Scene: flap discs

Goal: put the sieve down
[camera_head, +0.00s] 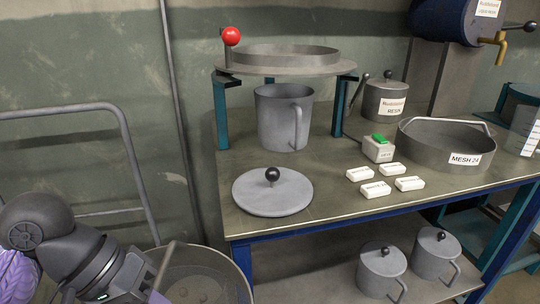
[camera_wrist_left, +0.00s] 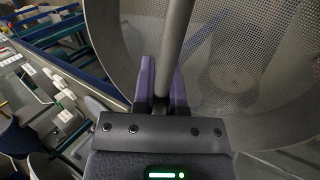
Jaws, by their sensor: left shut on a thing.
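My left gripper (camera_head: 152,278) is at the lower left of the head view. In the left wrist view its purple fingers (camera_wrist_left: 162,82) are shut on the bar handle (camera_wrist_left: 177,30) of a round grey sieve. The sieve (camera_head: 210,276) has a metal rim and a fine mesh (camera_wrist_left: 240,65). It is held left of the workbench's front left corner, partly cut off by the picture's lower edge. A second sieve labelled MESH 24 (camera_head: 427,152) rests on the right of the bench. My right gripper is not in view.
The workbench (camera_head: 330,203) carries a ring stand (camera_head: 282,68) over a grey jug (camera_head: 272,117), a round lid (camera_head: 262,197), several white labelled blocks (camera_head: 375,189) and a green-switch box (camera_head: 378,148). Two lidded pots (camera_head: 380,273) stand on the lower shelf. A metal rail (camera_head: 90,112) is at left.

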